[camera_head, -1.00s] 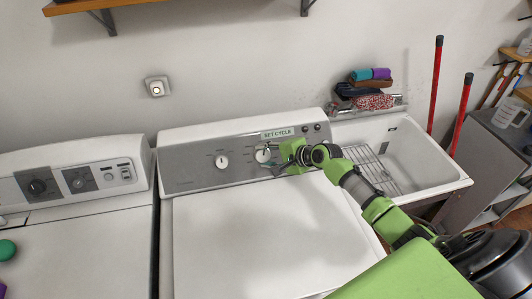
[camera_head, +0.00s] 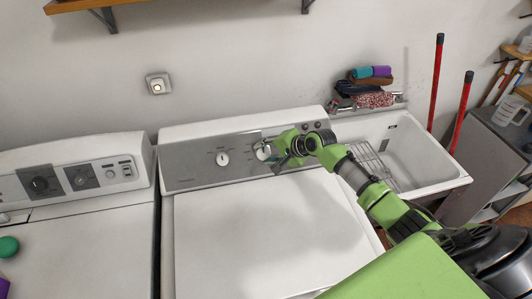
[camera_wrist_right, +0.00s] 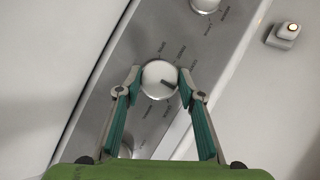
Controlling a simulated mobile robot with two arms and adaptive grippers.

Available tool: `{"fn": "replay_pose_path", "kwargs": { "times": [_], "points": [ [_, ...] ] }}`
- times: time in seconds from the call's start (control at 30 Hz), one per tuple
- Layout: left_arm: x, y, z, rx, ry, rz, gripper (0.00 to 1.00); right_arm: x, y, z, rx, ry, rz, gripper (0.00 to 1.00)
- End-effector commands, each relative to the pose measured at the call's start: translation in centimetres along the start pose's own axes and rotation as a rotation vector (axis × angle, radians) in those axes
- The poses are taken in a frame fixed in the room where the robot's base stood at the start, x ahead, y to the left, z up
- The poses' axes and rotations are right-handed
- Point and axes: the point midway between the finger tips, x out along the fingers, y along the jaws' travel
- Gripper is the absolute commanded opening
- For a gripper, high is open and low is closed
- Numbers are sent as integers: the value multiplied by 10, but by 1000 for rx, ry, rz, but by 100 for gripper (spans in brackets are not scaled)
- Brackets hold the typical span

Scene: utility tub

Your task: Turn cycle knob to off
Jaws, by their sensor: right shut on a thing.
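The cycle knob is a round silver-white dial (camera_wrist_right: 155,78) on the grey control panel of the right-hand washer (camera_head: 265,235). In the wrist view its dark pointer mark points toward the right and slightly up or down; I cannot tell the exact setting. My right gripper (camera_wrist_right: 161,77) is shut on this knob, one teal-lined finger on each side. In the head view the right gripper (camera_head: 270,156) reaches the panel from the right and partly covers the knob (camera_head: 262,150). My left gripper is not in view.
A second knob (camera_head: 222,159) sits left on the same panel. Another washer (camera_head: 80,215) stands at the left. A utility sink (camera_head: 425,155) with folded cloths (camera_head: 372,85) behind it is at the right. A wall switch (camera_head: 158,84) is above.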

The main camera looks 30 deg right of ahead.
Motion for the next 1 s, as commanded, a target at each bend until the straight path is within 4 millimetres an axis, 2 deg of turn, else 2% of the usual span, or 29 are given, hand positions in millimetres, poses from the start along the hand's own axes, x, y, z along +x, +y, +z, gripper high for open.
{"fn": "replay_pose_path", "kwargs": {
  "times": [0.03, 0.07, 0.1, 0.13, 0.57, 0.77, 1.0],
  "points": [
    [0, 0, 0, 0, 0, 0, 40, 0, 1, 1, 0, -2, 2, 14],
    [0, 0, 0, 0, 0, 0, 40, 0, 1, 1, 0, -2, 2, 38],
    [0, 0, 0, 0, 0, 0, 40, 0, 1, 1, 1, -2, 2, 48],
    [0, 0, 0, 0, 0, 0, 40, 0, 1, 1, 1, -2, 2, 53],
    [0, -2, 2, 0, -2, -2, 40, -6, 0, 0, 1, 0, -1, 53],
    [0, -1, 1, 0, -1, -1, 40, -35, 1, 0, -3, 0, 1, 53],
    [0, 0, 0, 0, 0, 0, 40, -85, 2, 0, -3, 0, 2, 53]
  ]
}}
